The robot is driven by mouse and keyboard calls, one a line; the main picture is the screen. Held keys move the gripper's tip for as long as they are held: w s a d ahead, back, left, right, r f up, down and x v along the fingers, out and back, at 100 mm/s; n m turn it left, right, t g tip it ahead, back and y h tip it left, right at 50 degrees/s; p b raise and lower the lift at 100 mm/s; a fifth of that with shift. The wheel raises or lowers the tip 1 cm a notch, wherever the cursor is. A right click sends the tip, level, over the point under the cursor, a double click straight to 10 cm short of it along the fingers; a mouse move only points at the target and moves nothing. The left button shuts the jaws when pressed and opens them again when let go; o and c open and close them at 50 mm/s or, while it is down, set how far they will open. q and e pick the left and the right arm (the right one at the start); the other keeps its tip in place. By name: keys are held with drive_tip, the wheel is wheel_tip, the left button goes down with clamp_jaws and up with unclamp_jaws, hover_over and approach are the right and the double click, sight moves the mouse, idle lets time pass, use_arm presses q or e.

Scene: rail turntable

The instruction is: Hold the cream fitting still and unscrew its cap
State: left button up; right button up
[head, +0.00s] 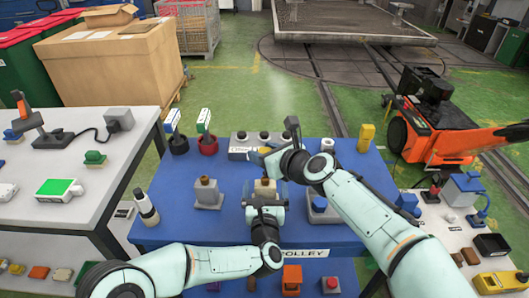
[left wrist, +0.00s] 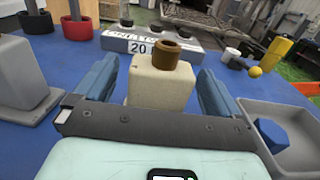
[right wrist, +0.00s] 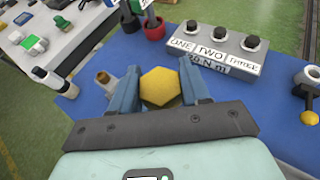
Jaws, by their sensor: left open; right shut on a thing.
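The cream fitting (head: 264,187) stands upright on the blue trolley top. In the left wrist view the fitting (left wrist: 158,88) has a bare brass-brown stub (left wrist: 172,54) on top, with no cap on it. My left gripper (head: 265,200) is open, its blue fingers one on each side of the fitting with small gaps. My right gripper (right wrist: 162,88) is shut on a yellow hexagonal cap (right wrist: 160,87). In the head view the right gripper (head: 268,155) is beyond the fitting, with its fingers partly hidden by the wrist.
A grey fitting with a brass stub (head: 207,196) stands to the left. A grey tray (left wrist: 240,104) holding a blue hexagonal piece (left wrist: 271,135) lies to the right. Behind is a grey box with three dark knobs (right wrist: 212,50).

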use_arm(q)
drive_tip(key=shift+s, duration=0.1)
drive_tip(key=s, duration=1.1)
drive_tip(key=shift+s, duration=0.4)
drive_tip(key=shift+s, duration=0.1)
use_arm(e)
drive_tip(key=shift+s, duration=0.1)
